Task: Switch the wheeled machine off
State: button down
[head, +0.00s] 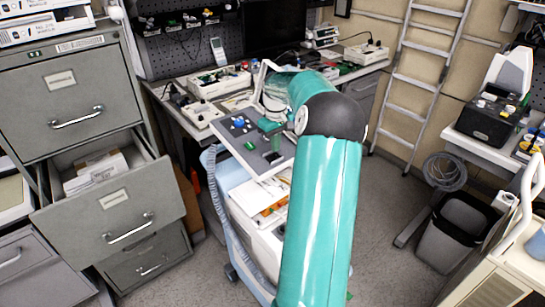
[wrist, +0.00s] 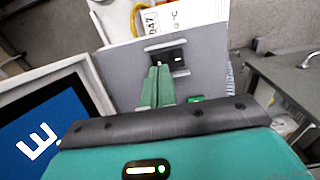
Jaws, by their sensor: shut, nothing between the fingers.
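The wheeled machine (head: 242,203) stands in the middle of the head view, partly hidden behind my arm. It has a light body, a tilted grey top and a caster at its lower left. In the wrist view, my gripper (wrist: 158,68) is shut and empty, its two green fingers together. The fingertips are right by a small black inset (wrist: 179,57) in a grey panel (wrist: 125,72); I cannot tell whether they touch. The inset looks like a switch or socket, its position unclear. A lit blue screen with a white logo (wrist: 38,142) is at left.
A grey filing cabinet (head: 75,88) with an open drawer (head: 100,215) stands left of the machine. A cluttered workbench (head: 178,105) is behind it. A ladder (head: 412,85) leans on the wall. A bin (head: 452,232) stands at right. Floor between machine and bin is clear.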

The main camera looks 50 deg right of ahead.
aim_at(276, 155)
jog(key=shift+f, duration=0.95)
dwell(0.9)
jog(key=shift+r, duration=3.55)
